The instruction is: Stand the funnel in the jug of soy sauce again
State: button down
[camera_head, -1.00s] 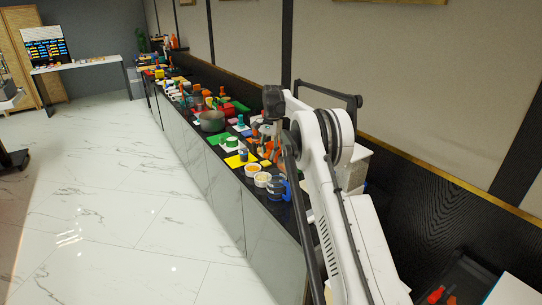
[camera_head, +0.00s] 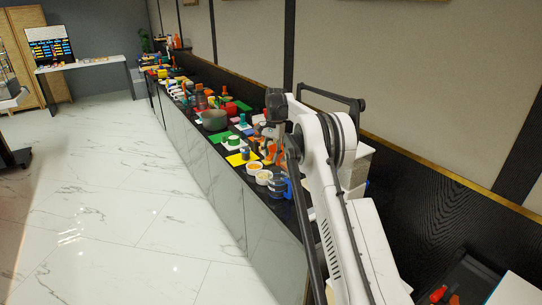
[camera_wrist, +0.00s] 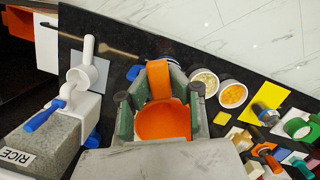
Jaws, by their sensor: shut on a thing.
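My gripper (camera_wrist: 158,112) is shut on the orange funnel (camera_wrist: 163,122), with a green-padded finger on each side of it. In the wrist view I look onto the funnel's round orange face, and an orange tab (camera_wrist: 158,78) stands out beyond it. In the head view my gripper is small and partly hidden by my arm, above the counter. A clear jug with blue parts (camera_head: 277,188) stands at the counter's near front edge, by two white bowls; I take it for the soy sauce jug. In the wrist view it is mostly hidden behind my gripper.
Two white bowls (camera_wrist: 233,94) and a yellow board (camera_wrist: 262,98) lie to the right in the wrist view. A grey rice box (camera_wrist: 45,145) and a white scoop (camera_wrist: 84,72) are at left. The counter (camera_head: 222,160) is crowded farther along; its front edge is near.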

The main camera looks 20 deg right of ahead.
notch_tip(320, 180, down, 10)
jog(key=b, duration=0.5)
jog(key=shift+r, duration=0.25)
jog(key=shift+f+b, duration=0.7)
jog(key=shift+f, duration=0.05)
dwell(0.4)
jog(key=c, duration=1)
grip_release()
jog(key=shift+r+p, duration=2.85)
jog(key=shift+r, duration=4.25)
jog(key=shift+s+f+b, duration=0.2)
jog(key=shift+s+b, duration=0.15)
jog(key=shift+b, duration=0.1)
jog(key=s+d+b, duration=0.2)
jog(key=s+b, duration=0.3)
jog(key=s, duration=1)
jog(key=shift+s+r, duration=0.1)
jog(key=shift+r, duration=0.05)
